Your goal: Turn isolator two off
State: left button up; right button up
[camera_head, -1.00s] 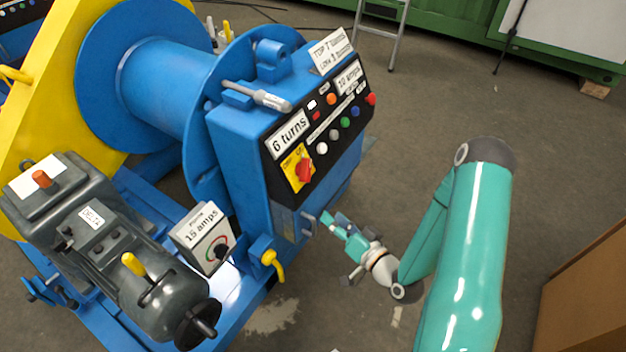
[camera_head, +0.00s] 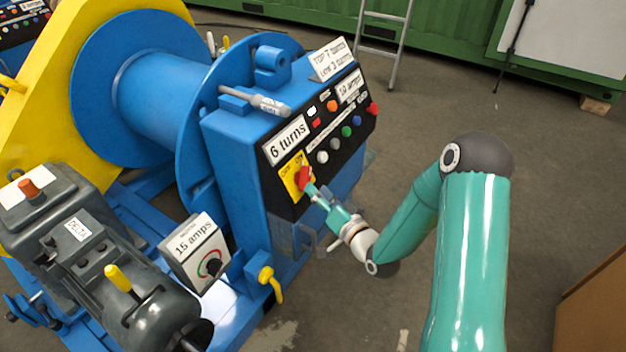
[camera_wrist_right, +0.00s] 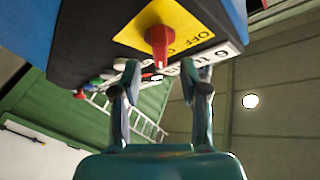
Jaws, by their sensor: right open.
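A red rotary switch handle (camera_head: 302,178) sits on a yellow plate (camera_head: 288,182) at the lower left of the black control panel. I cannot read a "two" on it. In the right wrist view the red handle (camera_wrist_right: 160,43) stands out from the yellow plate (camera_wrist_right: 185,22), which shows "OFF" lettering. My right gripper (camera_head: 312,190) is close to the handle, just below and right of it in the head view. Its fingers (camera_wrist_right: 160,78) are open, with the handle's tip near the gap between them; contact cannot be told. My left gripper is out of view.
The blue machine cabinet (camera_head: 233,165) carries the panel, with coloured buttons (camera_head: 345,131) and a "6 turns" label (camera_head: 286,141) above the switch. A "15 amps" box (camera_head: 197,250) and a yellow lever (camera_head: 270,284) are lower left.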

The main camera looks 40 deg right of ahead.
aim_at(308, 178)
jog(key=shift+w+d, duration=0.1)
jog(key=shift+w, duration=2.6)
